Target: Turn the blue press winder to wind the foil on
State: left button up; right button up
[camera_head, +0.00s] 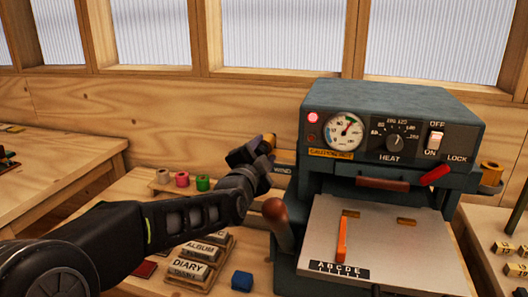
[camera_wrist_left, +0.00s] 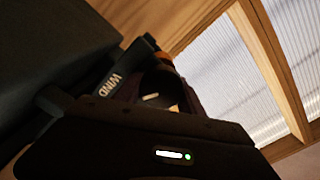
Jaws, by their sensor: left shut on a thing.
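The blue press (camera_head: 395,125) stands on the bench with its heat dial and gauge facing me. Its winder is on the left side, by a plate marked WIND (camera_head: 283,169); the WIND label also shows in the left wrist view (camera_wrist_left: 108,86). My left gripper (camera_head: 264,150) is at that side of the press, shut on the winder, whose end is mostly hidden by the fingers. A gold-brown piece (camera_head: 269,139) shows just above the fingers. A gold foil roll (camera_head: 490,174) sits on the press's right side. My right gripper is not in view.
Three small rolls (camera_head: 182,181) stand on a wooden holder at left. Below lie label blocks (camera_head: 190,264) and a small blue block (camera_head: 242,281). A brown-knobbed lever (camera_head: 276,212) rises at the press's front left. Windows line the back wall.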

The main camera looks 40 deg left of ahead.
pick_arm(q)
jog(key=shift+s+a+f, duration=0.15)
jog(key=shift+a+f, duration=0.2)
jog(key=shift+f, duration=0.25)
jog(key=o, duration=1.3)
jog(key=shift+o, duration=0.2)
jog(key=shift+s+d+f+b, duration=0.15)
jog(key=shift+s+d+b, duration=0.25)
jog(key=shift+s+b, duration=0.15)
jog(key=shift+s+d, duration=0.25)
jog(key=shift+s, duration=0.15)
jog(key=r+b+v, duration=0.1)
jog(key=v, duration=0.5)
jog(key=shift+s+r, duration=0.35)
jog(key=shift+s, duration=0.05)
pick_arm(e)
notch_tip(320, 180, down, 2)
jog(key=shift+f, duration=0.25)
